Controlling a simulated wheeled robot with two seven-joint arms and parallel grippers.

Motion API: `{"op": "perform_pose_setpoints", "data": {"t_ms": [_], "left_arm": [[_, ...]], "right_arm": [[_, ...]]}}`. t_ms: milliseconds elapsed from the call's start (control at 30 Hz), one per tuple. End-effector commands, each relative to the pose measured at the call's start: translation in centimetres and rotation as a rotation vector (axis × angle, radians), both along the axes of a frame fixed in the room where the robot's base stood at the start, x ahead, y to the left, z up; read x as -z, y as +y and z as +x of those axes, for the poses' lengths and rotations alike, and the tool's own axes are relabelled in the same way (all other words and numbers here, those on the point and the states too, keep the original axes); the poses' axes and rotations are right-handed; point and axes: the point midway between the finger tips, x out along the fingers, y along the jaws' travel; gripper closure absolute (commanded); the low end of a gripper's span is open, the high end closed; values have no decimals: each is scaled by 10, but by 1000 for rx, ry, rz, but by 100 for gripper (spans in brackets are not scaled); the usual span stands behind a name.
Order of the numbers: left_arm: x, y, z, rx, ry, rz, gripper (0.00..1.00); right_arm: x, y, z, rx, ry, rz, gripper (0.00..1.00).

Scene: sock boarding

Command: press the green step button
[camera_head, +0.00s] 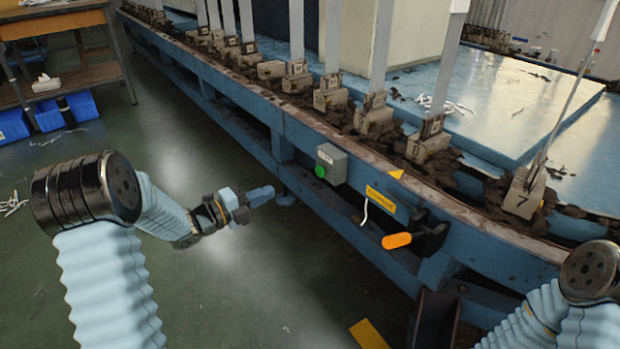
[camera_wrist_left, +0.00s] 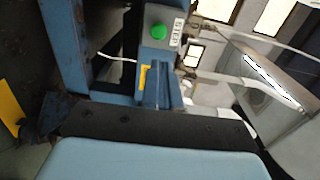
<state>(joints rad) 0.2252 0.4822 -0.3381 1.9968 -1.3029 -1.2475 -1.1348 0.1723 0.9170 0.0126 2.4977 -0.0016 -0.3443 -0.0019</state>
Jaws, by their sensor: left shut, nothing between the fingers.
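The green step button (camera_head: 320,171) sits on the front of a small grey box (camera_head: 332,164) fixed to the blue machine rail. In the left wrist view the green button (camera_wrist_left: 158,31) shows beyond the fingers, with a STEP label (camera_wrist_left: 176,36) beside it. My left gripper (camera_head: 272,192) is shut and empty, to the left of the box and a little below the button in the head view. A gap shows between its fingertips and the button there. The shut fingers show in the left wrist view (camera_wrist_left: 163,100). My right arm enters at the lower right; its gripper is out of frame.
The blue rail (camera_head: 270,115) runs diagonally, carrying numbered blocks (camera_head: 523,195) with upright boards. An orange handle (camera_head: 397,240) and yellow label (camera_head: 381,200) are right of the button. A wooden table (camera_head: 75,75) with blue bins stands far left.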

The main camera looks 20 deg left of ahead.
Motion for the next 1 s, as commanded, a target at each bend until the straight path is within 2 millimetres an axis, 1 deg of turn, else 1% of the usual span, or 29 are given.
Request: {"op": "perform_pose_setpoints", "data": {"t_ms": [133, 267, 367, 700, 900, 1000], "left_arm": [[0, -2, 2, 0, 2, -1, 100], [1, -10, 11, 3, 3, -2, 100], [2, -21, 25, 4, 3, -2, 100], [4, -65, 82, 2, 4, -2, 100], [3, -81, 103, 0, 2, -3, 100], [3, -85, 108, -1, 3, -4, 100]], "right_arm": [[0, 0, 0, 0, 0, 0, 100], [1, 0, 0, 0, 0, 0, 100], [1, 0, 0, 0, 0, 0, 100], [4, 0, 0, 0, -1, 0, 100], [5, 0, 0, 0, -1, 0, 100], [5, 0, 0, 0, -1, 0, 100]]}}
